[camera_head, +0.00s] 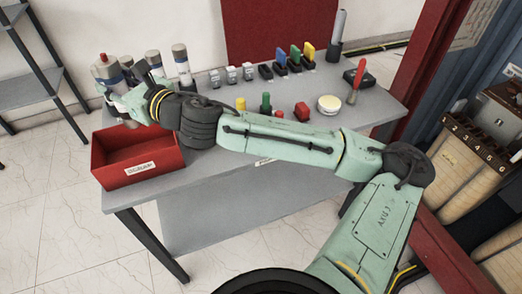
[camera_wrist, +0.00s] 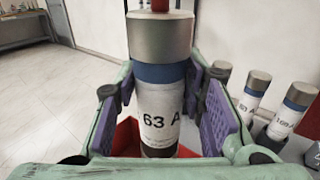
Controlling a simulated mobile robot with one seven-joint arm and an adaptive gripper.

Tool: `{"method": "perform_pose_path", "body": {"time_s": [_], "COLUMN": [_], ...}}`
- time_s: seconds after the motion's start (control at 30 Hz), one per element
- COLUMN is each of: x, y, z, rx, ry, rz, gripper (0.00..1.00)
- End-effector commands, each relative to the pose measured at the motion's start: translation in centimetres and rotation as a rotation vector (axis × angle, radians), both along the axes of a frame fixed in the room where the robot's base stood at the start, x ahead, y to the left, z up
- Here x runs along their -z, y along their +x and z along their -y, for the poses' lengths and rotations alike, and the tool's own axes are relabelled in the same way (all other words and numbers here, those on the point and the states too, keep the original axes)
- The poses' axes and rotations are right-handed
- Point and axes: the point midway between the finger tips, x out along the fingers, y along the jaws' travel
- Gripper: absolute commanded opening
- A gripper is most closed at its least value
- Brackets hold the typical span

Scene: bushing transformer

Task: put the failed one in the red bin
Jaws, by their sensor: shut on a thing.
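My gripper (camera_head: 122,97) is shut on a fuse (camera_wrist: 161,85), a grey-and-white cylinder with a blue band, marked "63 A". A red tip shows at its top. In the head view this fuse (camera_head: 103,67) stands roughly upright at the table's left end, partly hidden by my gripper. The wrist view shows the purple pads of my gripper (camera_wrist: 161,112) on both sides of it. The red bin (camera_head: 140,172), labelled like "SCRAP", sits at the table's front left corner, in front of and below my gripper. A red part of the bin (camera_wrist: 127,135) shows below the fuse.
Several similar fuses stand behind, including one (camera_head: 182,65) at the back edge and one (camera_wrist: 257,84) in the wrist view. My forearm crosses above the table.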

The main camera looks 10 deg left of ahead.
Motion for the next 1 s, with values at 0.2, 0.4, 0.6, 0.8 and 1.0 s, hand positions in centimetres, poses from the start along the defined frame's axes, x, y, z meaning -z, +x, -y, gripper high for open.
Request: {"method": "perform_pose_path", "body": {"time_s": [0.2, 0.4, 0.6, 0.8, 1.0], "x": [0.5, 2.2, 4.6, 6.0, 6.0], "y": [-0.2, -0.2, -0.2, -0.2, -0.2], "z": [-0.3, -0.3, -0.3, -0.3, -0.3], "rx": [-0.008, -0.008, -0.009, -0.009, -0.009], "ry": [0.002, 0.002, 0.002, 0.002, 0.002], "rz": [0.001, 0.0, 0.0, 0.002, 0.003], "gripper": [0.0, 0.0, 0.0, 0.0, 0.0]}}
